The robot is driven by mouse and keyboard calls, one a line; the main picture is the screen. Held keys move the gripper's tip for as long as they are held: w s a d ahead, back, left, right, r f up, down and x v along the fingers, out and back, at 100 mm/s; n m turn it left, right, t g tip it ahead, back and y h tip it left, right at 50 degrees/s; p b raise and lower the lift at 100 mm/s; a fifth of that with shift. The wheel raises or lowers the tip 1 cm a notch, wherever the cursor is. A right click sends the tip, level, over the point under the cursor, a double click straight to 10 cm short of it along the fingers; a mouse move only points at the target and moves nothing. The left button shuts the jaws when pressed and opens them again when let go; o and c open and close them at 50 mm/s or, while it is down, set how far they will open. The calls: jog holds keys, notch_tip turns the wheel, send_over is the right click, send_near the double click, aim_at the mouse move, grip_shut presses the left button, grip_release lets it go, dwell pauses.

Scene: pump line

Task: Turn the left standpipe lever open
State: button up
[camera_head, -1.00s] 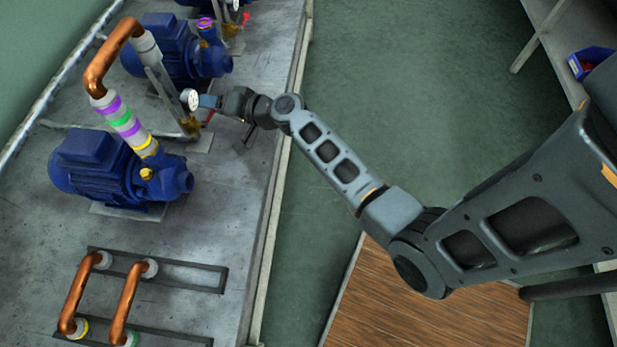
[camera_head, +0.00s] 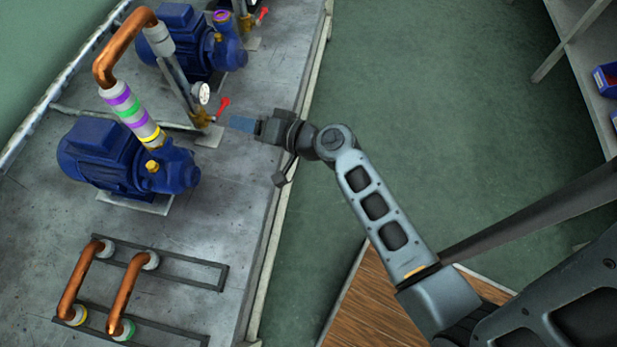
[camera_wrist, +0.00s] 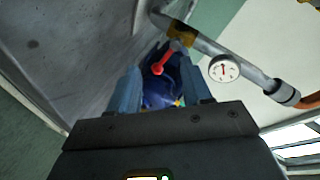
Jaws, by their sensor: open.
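The left standpipe's red lever (camera_head: 223,105) sits on a brass valve (camera_head: 203,119) at the foot of a grey standpipe (camera_head: 178,80). In the head view it points up and to the right. My gripper (camera_head: 243,124) is just right of the lever, apart from it. In the wrist view, my gripper (camera_wrist: 159,70) is open, and the red lever (camera_wrist: 163,63) shows between its two blue fingers, beyond the tips. The brass valve (camera_wrist: 181,34) is above it there. Whether the fingers flank the lever in depth is unclear.
A white round gauge (camera_head: 202,93) is close beside the lever; it also shows in the wrist view (camera_wrist: 224,69). Blue pumps (camera_head: 128,158) stand on the grey bench (camera_head: 215,218). A second red lever (camera_head: 262,15) is farther back. Copper pipes (camera_head: 126,292) lie in front.

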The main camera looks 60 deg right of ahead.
jog(key=shift+n+g+h, duration=0.4)
jog(key=shift+g+h, duration=0.2)
jog(key=shift+g, duration=0.1)
jog(key=s+a, duration=0.4)
jog(key=s, duration=0.1)
jog(key=s+a, duration=0.3)
jog(key=shift+s+f+p, duration=0.15)
jog(key=shift+f+p, duration=0.15)
jog(key=shift+p, duration=0.1)
jog(key=s+a+r+n+h, duration=0.1)
jog(key=s+a+r+n, duration=0.1)
jog(key=s, duration=0.9)
jog(key=shift+a+r+g+p, duration=0.3)
jog(key=shift+a+r+p, duration=0.1)
jog(key=shift+r, duration=0.25)
jog(key=shift+c, duration=0.3)
